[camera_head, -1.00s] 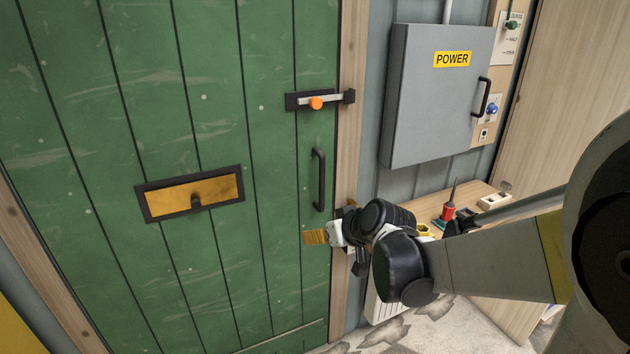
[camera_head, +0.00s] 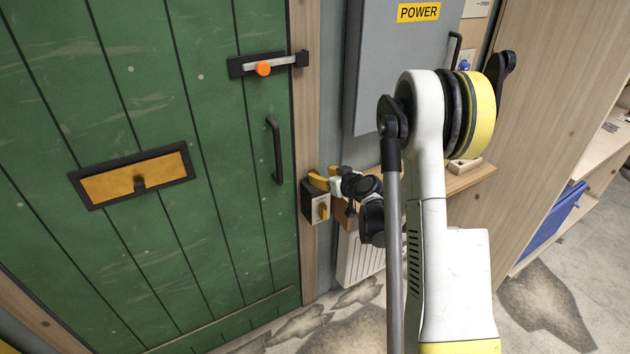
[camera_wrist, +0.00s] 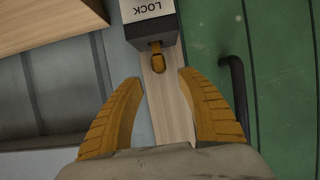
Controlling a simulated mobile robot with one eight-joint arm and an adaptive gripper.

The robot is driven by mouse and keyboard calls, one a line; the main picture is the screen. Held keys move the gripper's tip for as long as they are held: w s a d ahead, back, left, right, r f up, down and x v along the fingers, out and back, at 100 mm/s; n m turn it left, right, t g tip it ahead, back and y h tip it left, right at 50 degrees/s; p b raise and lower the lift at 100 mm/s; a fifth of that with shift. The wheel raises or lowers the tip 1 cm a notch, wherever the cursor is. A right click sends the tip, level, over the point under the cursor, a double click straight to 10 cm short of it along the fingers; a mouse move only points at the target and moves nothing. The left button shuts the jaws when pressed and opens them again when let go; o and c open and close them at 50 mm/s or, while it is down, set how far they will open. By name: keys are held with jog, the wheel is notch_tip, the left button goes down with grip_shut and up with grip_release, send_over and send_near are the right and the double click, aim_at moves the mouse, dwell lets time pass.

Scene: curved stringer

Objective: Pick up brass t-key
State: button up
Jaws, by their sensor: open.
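The brass t-key (camera_wrist: 157,60) sticks out of a dark box with a pale face marked LOCK (camera_wrist: 150,10). In the head view my gripper (camera_head: 322,179) is by the top of the box. The key's shaft is partly hidden inside the box.
The green door (camera_head: 160,240) has a black handle (camera_head: 275,150) and an orange-knobbed bolt (camera_head: 263,68). A grey POWER cabinet (camera_head: 370,80) hangs to the right, with a wooden shelf (camera_head: 470,180) below it. A white radiator (camera_head: 358,258) is under the gripper.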

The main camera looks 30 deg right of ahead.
aim_at(317, 174)
jog(key=b+x, duration=0.2)
jog(key=x, duration=0.3)
jog(key=shift+w+a+f, duration=0.1)
jog(key=shift+w+f, duration=0.1)
jog(key=shift+f, duration=0.1)
jog(key=shift+r, duration=0.1)
jog(key=shift+c, duration=0.4)
grip_shut()
